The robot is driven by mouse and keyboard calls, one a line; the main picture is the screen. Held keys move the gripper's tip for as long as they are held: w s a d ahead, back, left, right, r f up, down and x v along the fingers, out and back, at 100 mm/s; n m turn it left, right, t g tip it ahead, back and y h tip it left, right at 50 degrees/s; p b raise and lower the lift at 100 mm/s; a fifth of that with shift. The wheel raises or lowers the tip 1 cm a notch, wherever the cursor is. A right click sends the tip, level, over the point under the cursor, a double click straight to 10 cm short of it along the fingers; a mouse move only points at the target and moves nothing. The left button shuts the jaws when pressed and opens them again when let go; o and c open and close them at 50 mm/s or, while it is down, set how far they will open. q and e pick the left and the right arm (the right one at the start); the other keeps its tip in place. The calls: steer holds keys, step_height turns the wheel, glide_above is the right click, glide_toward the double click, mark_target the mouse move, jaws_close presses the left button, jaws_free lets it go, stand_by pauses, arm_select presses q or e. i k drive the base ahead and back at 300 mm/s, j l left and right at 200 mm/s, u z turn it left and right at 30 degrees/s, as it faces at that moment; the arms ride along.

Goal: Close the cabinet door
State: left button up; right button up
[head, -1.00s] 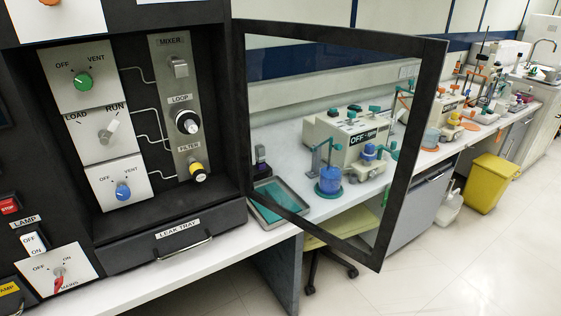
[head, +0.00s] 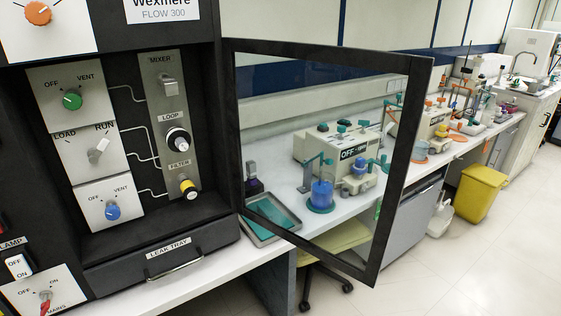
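The cabinet door (head: 416,160) is a dark frame around a clear pane. It is hinged at the right side of the black cabinet opening and stands wide open, swung out over the bench and past its front edge. The black cabinet (head: 150,236) fills the left of the head view. Its open bay shows knobs and valves, among them a green knob (head: 72,101), a blue knob (head: 112,211) and a yellow-black filter knob (head: 188,188). Neither of my grippers is in view.
A leak tray drawer (head: 165,256) with a metal handle sits below the bay. Behind the door, a metal tray (head: 270,238) and a beige device (head: 310,150) stand on the white bench. A chair (head: 335,240) is under it. A yellow bin (head: 480,193) stands on the floor at right.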

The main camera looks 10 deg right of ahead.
mark_target(418, 68)
steer(key=i+l+u, duration=0.1)
steer(key=l+u, duration=0.3)
steer(key=i+l+u, duration=0.1)
steer(key=u, duration=0.35)
steer(key=l+u, duration=0.85)
steer(key=k+l, duration=0.1)
steer(key=l, duration=0.35)
steer(key=k+l+u, duration=0.1)
steer(key=l, duration=0.4)
steer(key=k+l, duration=0.1)
steer(key=l, duration=0.35)
steer(key=k+l+u, duration=0.1)
steer(key=l, duration=0.35)
